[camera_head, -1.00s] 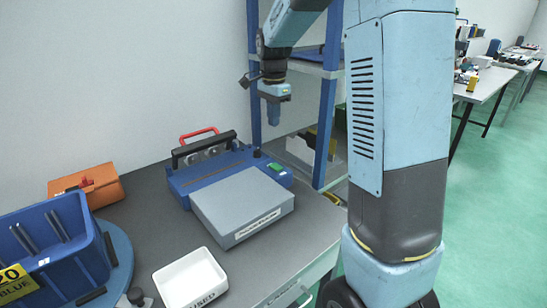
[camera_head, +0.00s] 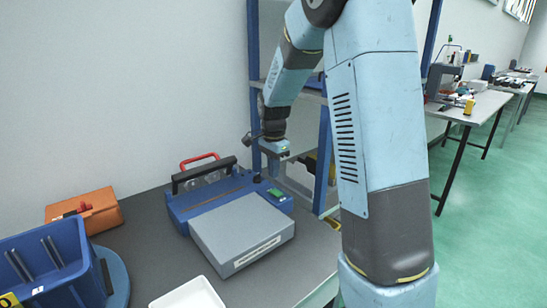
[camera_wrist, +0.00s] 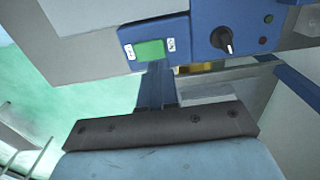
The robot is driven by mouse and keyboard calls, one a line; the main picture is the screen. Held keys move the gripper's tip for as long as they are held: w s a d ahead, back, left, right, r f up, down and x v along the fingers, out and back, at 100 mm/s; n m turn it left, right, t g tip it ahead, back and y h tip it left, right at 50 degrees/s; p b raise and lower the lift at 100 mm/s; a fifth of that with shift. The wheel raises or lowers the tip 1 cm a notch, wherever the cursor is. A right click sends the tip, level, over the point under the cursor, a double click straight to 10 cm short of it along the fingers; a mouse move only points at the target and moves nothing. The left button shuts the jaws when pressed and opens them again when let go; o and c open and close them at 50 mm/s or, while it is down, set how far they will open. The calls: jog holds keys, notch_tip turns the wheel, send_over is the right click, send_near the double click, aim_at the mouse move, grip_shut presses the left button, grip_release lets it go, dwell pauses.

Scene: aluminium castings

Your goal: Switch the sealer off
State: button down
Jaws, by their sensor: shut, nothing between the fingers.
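The sealer (camera_head: 205,188) is a blue machine with a black handle bar and a grey work plate (camera_head: 243,232), on the grey bench. Its green switch (camera_head: 277,195) is at the right end of the blue body. In the wrist view the green switch (camera_wrist: 150,50) sits between two small white labels, too small to read surely. My gripper (camera_head: 274,172) is shut and empty, pointing down just above the switch. In the wrist view its blue fingertips (camera_wrist: 157,66) overlap the switch's lower edge; whether they touch it I cannot tell.
A black knob (camera_wrist: 222,40) and small indicator lights are beside the switch. A blue shelf post (camera_head: 324,150) stands close right of my gripper. An orange box (camera_head: 98,212), a blue bin (camera_head: 50,262) and a white tray (camera_head: 190,295) are on the bench.

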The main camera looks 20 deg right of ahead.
aim_at(274, 190)
jog(key=shift+f, duration=2.5)
jog(key=shift+f, duration=0.1)
jog(key=shift+s, duration=0.1)
jog(key=shift+s+d+r, duration=0.3)
jog(key=shift+s, duration=0.25)
jog(key=shift+r, duration=0.15)
notch_tip(274, 190, up, 13)
jog(key=w, duration=0.2)
jog(key=shift+a+r, duration=0.2)
jog(key=shift+a, duration=0.2)
